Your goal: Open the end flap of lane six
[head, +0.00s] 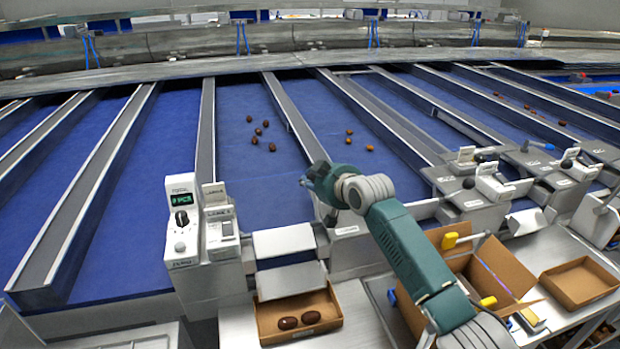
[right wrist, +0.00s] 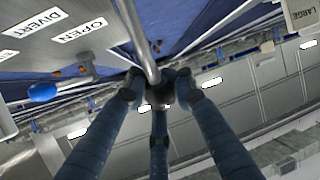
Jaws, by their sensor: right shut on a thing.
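My right gripper (head: 322,190) is at the front end of the lanes in the head view, over a grey lane-end housing (head: 345,231). In the right wrist view its fingers (right wrist: 158,88) are shut around the end of a grey metal lever rod (right wrist: 142,40). The knob end of this lever is mostly hidden by the fingers. Beside it a panel bears the labels OPEN (right wrist: 80,31) and DIVERT (right wrist: 36,23). Another lever with a blue knob (right wrist: 42,92) sits at the left there. I cannot read which lane number this is. My left gripper is not in view.
A white control box (head: 183,222) stands left of the gripper. Grey plates (head: 285,241) are above a cardboard tray (head: 268,322) with dark dates. Several dates (head: 262,131) lie on the blue lanes. An open carton (head: 503,262) and a shallow box (head: 580,282) are at right.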

